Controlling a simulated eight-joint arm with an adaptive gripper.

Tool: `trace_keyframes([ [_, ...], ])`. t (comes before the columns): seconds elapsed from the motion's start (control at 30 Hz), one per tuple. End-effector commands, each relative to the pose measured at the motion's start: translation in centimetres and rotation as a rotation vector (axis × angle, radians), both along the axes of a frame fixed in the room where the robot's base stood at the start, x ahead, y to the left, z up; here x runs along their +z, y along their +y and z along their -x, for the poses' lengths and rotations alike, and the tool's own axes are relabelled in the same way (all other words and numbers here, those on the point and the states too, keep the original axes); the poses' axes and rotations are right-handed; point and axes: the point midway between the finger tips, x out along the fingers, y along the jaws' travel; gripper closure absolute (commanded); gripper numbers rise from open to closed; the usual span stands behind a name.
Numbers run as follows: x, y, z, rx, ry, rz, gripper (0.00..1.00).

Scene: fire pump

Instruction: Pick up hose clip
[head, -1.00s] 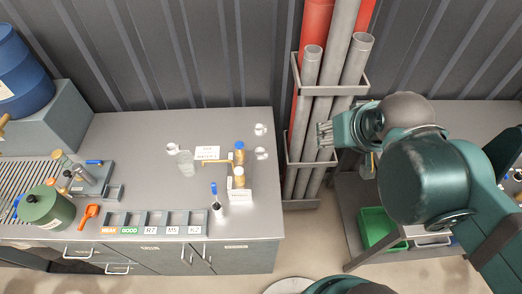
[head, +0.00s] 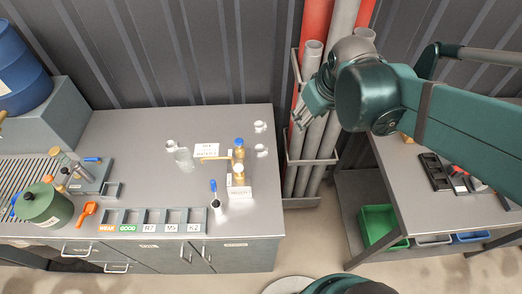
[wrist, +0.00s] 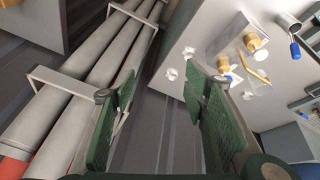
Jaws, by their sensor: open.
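I cannot surely pick out the hose clip. Small pale fittings lie on the left bench, one (head: 259,127) near its back right and another (head: 262,150) just in front; they also show in the wrist view (wrist: 188,52). They are too small to identify. My gripper (head: 302,113) is in the air by the pipe rack, right of the bench. In the wrist view my gripper (wrist: 160,115) has its two green fingers well apart, with nothing between them.
The right table (head: 410,185) holds a black tray (head: 435,170).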

Motion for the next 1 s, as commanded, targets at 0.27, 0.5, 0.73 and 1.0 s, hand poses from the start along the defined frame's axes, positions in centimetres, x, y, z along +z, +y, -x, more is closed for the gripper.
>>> trace_keyframes([
  [0.27,-2.3,1.8,-2.9,0.122,0.056,0.043,0.55],
  [0.5,-4.6,3.5,-5.2,0.229,0.103,0.078,0.55],
  [0.73,-7.2,5.2,-7.2,0.332,0.146,0.109,0.55],
  [1.0,-10.6,7.2,-9.4,0.456,0.197,0.141,0.55],
])
